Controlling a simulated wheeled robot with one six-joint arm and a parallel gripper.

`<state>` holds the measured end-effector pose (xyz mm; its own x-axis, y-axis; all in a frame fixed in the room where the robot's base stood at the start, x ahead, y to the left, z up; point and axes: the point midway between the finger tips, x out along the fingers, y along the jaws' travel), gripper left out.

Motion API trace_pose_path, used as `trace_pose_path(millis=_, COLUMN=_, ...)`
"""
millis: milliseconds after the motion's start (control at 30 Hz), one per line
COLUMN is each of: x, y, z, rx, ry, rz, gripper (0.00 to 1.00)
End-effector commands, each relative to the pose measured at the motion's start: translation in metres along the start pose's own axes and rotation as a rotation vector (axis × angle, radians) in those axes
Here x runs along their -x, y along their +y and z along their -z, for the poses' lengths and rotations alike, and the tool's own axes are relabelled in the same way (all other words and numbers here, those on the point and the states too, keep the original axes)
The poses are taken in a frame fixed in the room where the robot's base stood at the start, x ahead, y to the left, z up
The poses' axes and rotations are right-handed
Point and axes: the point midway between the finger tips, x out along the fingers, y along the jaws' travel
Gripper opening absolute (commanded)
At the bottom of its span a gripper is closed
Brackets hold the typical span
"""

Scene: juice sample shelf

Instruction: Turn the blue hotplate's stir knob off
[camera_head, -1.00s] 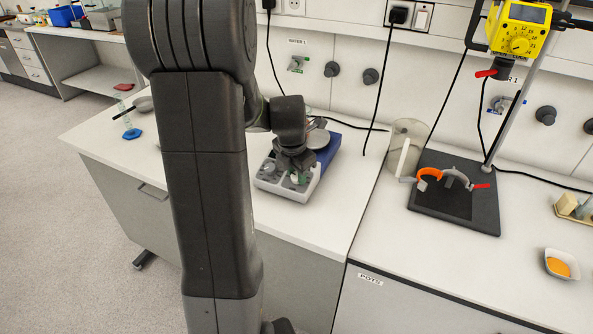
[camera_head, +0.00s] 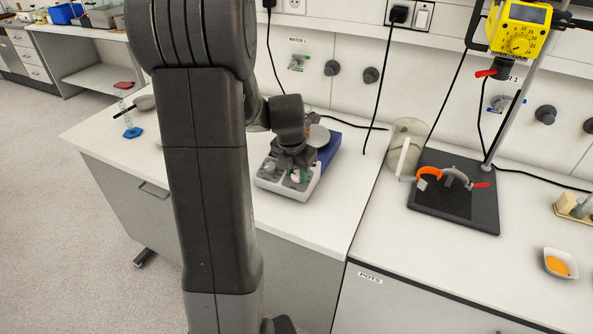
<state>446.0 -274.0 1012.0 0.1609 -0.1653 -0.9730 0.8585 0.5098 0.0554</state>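The blue hotplate (camera_head: 327,150) stands on the white bench, with a round grey top plate (camera_head: 319,137) and a pale front panel (camera_head: 303,194) that carries the knobs. My gripper (camera_head: 297,176) is at the front panel, pointing down over the knobs. Its fingers are small and dark here, and I cannot tell whether they are open or shut, or whether they touch a knob. The stir knob's setting cannot be read, as my gripper and wrist cover part of the panel.
A black stand base (camera_head: 483,218) with an orange clamp (camera_head: 430,173) is on the right bench, beside a clear cylinder (camera_head: 405,150). A yellow stirrer head (camera_head: 519,30) hangs above. A white dish (camera_head: 560,263) is at right. A pan (camera_head: 146,103) is at left. The bench front is clear.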

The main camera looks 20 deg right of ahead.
Motion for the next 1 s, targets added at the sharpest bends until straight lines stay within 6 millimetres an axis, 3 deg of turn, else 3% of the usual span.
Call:
trace_pose_path(millis=100, x=0.0, y=0.0, z=0.0, rx=0.0, ry=0.001, rz=0.0, gripper=0.52)
trace_pose_path(millis=467, x=0.005, y=0.0, z=0.0, rx=-0.001, ry=-0.001, rz=-0.001, gripper=0.52)
trace_pose_path(millis=667, x=0.035, y=0.001, z=-0.001, rx=-0.002, ry=-0.005, rz=-0.004, gripper=0.52)
trace_pose_path(millis=1000, x=0.109, y=0.001, z=0.0, rx=0.0, ry=-0.003, rz=-0.002, gripper=0.52)
